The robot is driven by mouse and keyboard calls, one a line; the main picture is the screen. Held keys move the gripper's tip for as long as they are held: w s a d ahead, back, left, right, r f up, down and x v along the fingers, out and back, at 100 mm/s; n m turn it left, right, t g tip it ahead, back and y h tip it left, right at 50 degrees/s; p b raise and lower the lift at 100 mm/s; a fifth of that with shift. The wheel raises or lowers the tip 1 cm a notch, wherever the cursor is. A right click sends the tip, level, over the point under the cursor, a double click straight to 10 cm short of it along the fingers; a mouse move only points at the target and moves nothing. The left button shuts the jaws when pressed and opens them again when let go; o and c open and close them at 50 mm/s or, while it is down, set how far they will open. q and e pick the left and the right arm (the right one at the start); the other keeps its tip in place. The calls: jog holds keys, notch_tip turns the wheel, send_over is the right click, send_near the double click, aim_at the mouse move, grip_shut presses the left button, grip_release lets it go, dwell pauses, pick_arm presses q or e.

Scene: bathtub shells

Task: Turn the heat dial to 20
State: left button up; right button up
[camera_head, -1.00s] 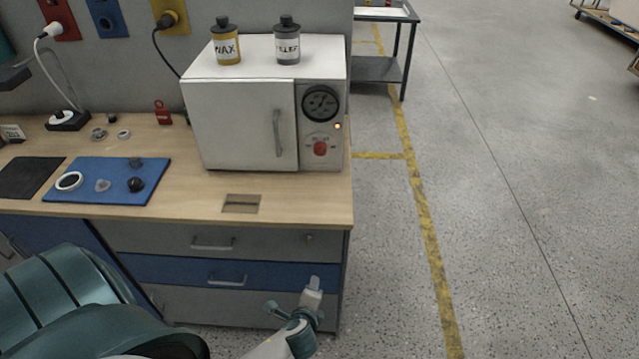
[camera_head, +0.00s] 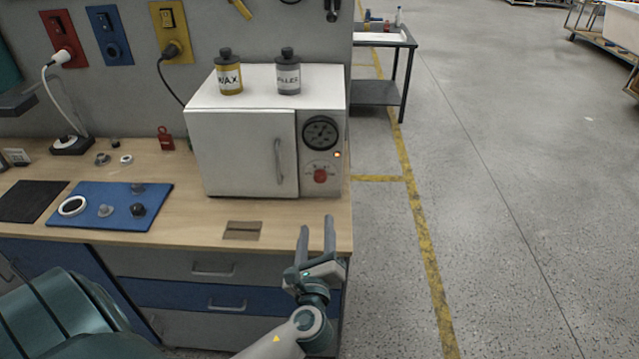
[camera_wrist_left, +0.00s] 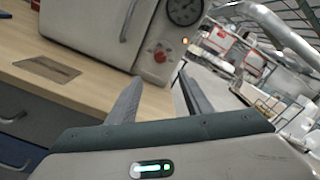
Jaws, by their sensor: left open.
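The white oven (camera_head: 242,150) stands on the wooden bench. Its control panel on the right side has a black round gauge (camera_head: 321,133), a small orange light and a red heat dial (camera_head: 320,176). The dial's scale is too small to read. In the left wrist view the red dial (camera_wrist_left: 161,54) shows beyond the fingers, below the gauge (camera_wrist_left: 184,10). My left gripper (camera_head: 316,232) is open and empty, in front of the bench's right front edge, below the dial and apart from it. My right gripper is not in view.
A yellow wax bottle (camera_head: 229,76) and a grey filler bottle (camera_head: 288,76) stand on the oven. A blue mat (camera_head: 112,222) with small parts lies on the bench (camera_head: 185,215) at left.

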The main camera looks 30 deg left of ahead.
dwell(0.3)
pick_arm(q)
jog(key=shift+w, duration=0.1)
jog(key=p, duration=0.5)
send_near(320, 179)
jog(key=x, duration=0.7)
jog(key=shift+w+a+f, duration=0.1)
jog(key=shift+w+a, duration=0.25)
jog(key=shift+w, duration=0.15)
jog(key=c, duration=1.1)
